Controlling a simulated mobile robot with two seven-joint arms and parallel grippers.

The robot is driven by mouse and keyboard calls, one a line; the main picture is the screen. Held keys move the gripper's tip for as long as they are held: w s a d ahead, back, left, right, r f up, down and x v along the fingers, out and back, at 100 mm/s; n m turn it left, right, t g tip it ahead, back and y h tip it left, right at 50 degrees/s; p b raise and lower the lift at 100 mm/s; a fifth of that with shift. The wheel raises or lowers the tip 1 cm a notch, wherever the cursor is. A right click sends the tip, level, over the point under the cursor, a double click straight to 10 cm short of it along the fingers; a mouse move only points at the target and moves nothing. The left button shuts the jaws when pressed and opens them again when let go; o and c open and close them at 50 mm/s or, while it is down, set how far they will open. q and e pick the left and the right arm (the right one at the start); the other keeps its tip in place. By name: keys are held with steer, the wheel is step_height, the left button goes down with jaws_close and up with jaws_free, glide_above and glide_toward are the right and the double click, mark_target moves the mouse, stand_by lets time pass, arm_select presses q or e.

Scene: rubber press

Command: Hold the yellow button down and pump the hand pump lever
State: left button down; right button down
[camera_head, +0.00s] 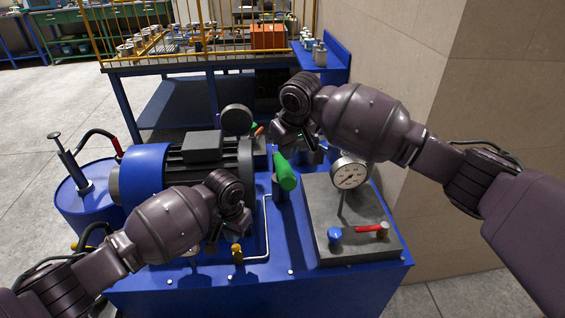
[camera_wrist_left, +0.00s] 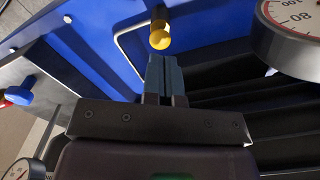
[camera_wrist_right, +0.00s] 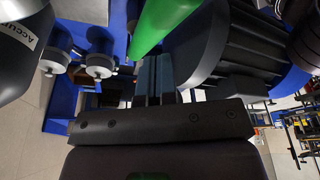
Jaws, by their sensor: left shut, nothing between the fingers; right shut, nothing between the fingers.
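The yellow button (camera_head: 237,250) sits at the front of the blue press bench, beside a bent metal pipe. In the left wrist view the yellow button (camera_wrist_left: 160,36) is just beyond my left gripper's closed fingertips (camera_wrist_left: 165,58); I cannot tell whether they touch. My left gripper (camera_head: 236,226) is shut and empty. The green hand pump lever (camera_head: 285,172) tilts up near the middle of the bench. My right gripper (camera_head: 285,146) is shut and empty, behind the lever's upper end. In the right wrist view the green lever (camera_wrist_right: 164,24) is close past the fingertips (camera_wrist_right: 153,58); contact is unclear.
A dark motor with a blue end (camera_head: 146,175) stands left of the lever. A grey plate (camera_head: 325,195) on the right carries a pressure gauge (camera_head: 348,172), a blue knob (camera_head: 334,234) and a red handle (camera_head: 370,229). A blue drum (camera_head: 80,205) is at left.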

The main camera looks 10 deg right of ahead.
mark_target(236, 247)
arm_select(q)
steer(key=shift+f, duration=2.4)
stand_by(0.4)
arm_select(e)
steer(key=shift+s+d+f+x, duration=0.4)
steer(key=shift+s+d+x, duration=0.75)
steer(key=shift+x, duration=5.8)
steer(key=shift+w+a+r+v, duration=0.15)
steer(key=shift+w+a+v, duration=0.25)
steer(key=shift+v, duration=1.9)
steer(key=shift+w+a+r+v, duration=0.1)
steer(key=shift+w+a+v, duration=0.25)
steer(key=shift+v, duration=2)
steer(key=shift+w+a+r+v, duration=0.15)
steer(key=shift+w+a+v, duration=0.25)
steer(key=shift+v, duration=1.9)
